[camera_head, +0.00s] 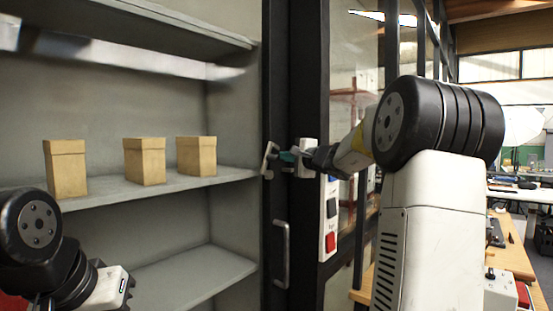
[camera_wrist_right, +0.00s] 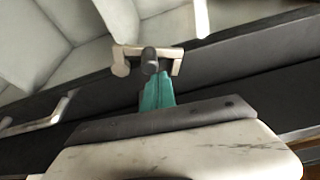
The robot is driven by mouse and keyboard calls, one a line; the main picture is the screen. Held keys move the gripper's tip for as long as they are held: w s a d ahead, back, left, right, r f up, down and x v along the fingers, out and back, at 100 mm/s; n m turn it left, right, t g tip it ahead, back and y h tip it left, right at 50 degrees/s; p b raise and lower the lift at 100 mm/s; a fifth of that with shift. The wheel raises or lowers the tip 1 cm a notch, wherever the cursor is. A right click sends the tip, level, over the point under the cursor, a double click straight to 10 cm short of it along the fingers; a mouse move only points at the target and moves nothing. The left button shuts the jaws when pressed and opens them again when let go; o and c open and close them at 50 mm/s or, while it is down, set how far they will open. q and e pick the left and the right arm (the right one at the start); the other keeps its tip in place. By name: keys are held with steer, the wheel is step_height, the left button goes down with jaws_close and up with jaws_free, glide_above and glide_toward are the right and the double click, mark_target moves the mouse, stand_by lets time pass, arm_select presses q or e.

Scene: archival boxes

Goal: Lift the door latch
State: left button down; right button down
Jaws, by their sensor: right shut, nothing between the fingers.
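The door latch (camera_head: 268,160) is a small pale metal piece on the dark upright frame beside the grey shelving. In the right wrist view the latch (camera_wrist_right: 174,60) is a pale bar with bent ends around a dark round knob (camera_wrist_right: 149,54). My right gripper (camera_head: 288,157) has teal fingers and is shut, with nothing held. Its fingertips are right at the latch; in the right wrist view the fingers (camera_wrist_right: 157,92) end just below the knob. I cannot tell whether they touch it. My left arm shows at the lower left, but its fingers are out of view.
Several tan archival boxes (camera_head: 145,160) stand on the middle shelf (camera_head: 225,176). A metal pull handle (camera_head: 282,254) is lower on the dark frame. A panel with a red switch (camera_head: 330,242) is right of it. A cluttered wooden desk (camera_head: 515,250) is at far right.

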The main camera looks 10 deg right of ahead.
steer(key=shift+s+a+f, duration=0.15)
steer(key=shift+s+a, duration=0.5)
steer(key=shift+a, duration=0.2)
steer(key=shift+s+a, duration=0.15)
